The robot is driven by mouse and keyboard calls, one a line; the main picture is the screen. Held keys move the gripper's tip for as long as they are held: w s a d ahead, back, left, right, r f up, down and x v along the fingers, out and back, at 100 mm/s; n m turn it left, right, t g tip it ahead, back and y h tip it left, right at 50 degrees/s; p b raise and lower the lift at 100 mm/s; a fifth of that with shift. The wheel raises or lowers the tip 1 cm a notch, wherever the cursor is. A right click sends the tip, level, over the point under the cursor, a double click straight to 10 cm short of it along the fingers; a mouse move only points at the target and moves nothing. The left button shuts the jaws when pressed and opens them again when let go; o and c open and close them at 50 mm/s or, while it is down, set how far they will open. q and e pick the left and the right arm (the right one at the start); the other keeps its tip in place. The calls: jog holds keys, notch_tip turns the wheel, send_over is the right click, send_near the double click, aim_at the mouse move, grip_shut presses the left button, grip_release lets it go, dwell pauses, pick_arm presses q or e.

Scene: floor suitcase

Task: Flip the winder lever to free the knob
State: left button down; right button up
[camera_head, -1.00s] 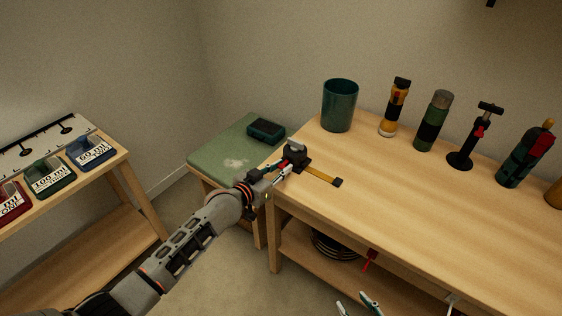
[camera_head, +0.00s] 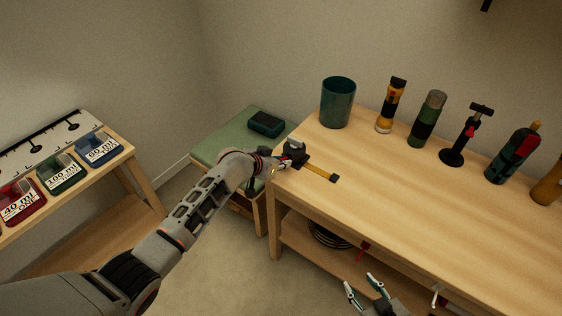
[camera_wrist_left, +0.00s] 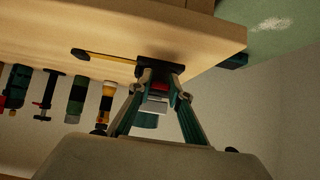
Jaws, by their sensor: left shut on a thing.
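The winder (camera_head: 296,154) is a small black device at the left corner of the wooden bench, with a yellow strap (camera_head: 322,172) running from it across the top. It also shows in the left wrist view (camera_wrist_left: 160,67). My left gripper (camera_head: 277,164) reaches it from the left; in the left wrist view its fingers (camera_wrist_left: 160,88) close around a small part with red and light grey on it. I cannot tell whether this part is the lever or the knob. My right gripper (camera_head: 365,284) is open and empty, low in front of the bench.
A teal cup (camera_head: 338,103), a yellow flashlight (camera_head: 390,106), a green canister (camera_head: 427,120) and other tools stand along the back of the bench (camera_head: 400,210). A green-topped stool (camera_head: 228,138) stands left of it. The bench middle is clear.

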dwell(0.4)
pick_arm(q)
jog(key=c, duration=1.8)
grip_release()
jog(key=shift+c, duration=0.2)
jog(key=v, duration=1.2)
jog(key=s+a+f+n+t+y, duration=0.1)
jog(key=s+a+f, duration=0.3)
jog(key=s+f, duration=0.3)
jog(key=s+a+f+n+y, duration=0.1)
jog(key=s+a+f+n, duration=0.1)
jog(key=s+a+f, duration=0.35)
jog(key=s+a+f+y, duration=0.1)
jog(key=s+a+f, duration=0.2)
jog(key=s, duration=0.5)
jog(key=s+a+f+t+y, duration=0.1)
jog(key=s+a+f, duration=0.3)
jog(key=s, duration=0.4)
jog(key=shift+a, duration=0.2)
